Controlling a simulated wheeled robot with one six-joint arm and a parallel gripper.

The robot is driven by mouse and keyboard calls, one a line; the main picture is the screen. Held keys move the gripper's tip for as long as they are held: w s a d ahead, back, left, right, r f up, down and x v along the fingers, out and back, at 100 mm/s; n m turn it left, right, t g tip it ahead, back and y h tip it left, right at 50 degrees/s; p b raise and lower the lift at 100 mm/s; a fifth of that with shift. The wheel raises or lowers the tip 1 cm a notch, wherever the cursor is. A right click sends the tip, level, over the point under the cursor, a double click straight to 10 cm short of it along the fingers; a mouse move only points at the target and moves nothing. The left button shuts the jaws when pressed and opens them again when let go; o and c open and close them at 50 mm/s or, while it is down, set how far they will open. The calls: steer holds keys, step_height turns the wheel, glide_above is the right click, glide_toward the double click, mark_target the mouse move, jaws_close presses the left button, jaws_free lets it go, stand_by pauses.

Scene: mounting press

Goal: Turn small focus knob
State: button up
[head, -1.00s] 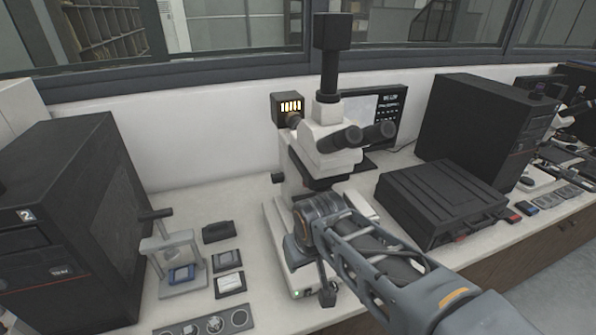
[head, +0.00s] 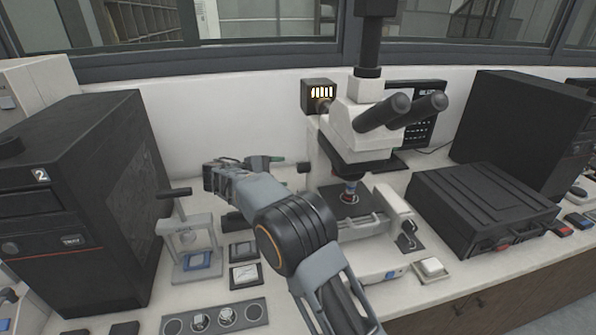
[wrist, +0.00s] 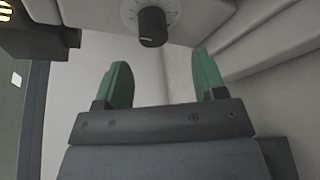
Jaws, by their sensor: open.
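The microscope (head: 352,122) stands on the bench, white with black eyepieces. A small black knob (head: 303,167) sticks out from its left side in the head view. In the wrist view a black knob (wrist: 152,28) on a pale marked dial is at the top, beyond the fingertips. My gripper (head: 274,160) is left of the microscope, its fingers pointing towards that side. In the wrist view my gripper (wrist: 164,75) is open, its two green fingers spread and empty. The knob lies ahead of the gap, not touching either finger.
A black computer tower (head: 80,200) stands at the left. A small press-like stand (head: 190,240) is below my arm's left side. A lamp box (head: 318,95) is behind the microscope. A black case (head: 482,205) lies at the right.

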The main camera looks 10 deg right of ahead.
mark_target(299, 168)
steer(key=shift+r+p+x, duration=0.15)
steer(key=shift+p+x, duration=0.05)
steer(key=shift+x, duration=1.6)
steer(key=shift+r+p+x, duration=0.15)
steer(key=shift+r+x, duration=0.05)
steer(key=shift+x, duration=1.55)
steer(key=shift+w, duration=0.15)
steer(key=shift+c, duration=0.3)
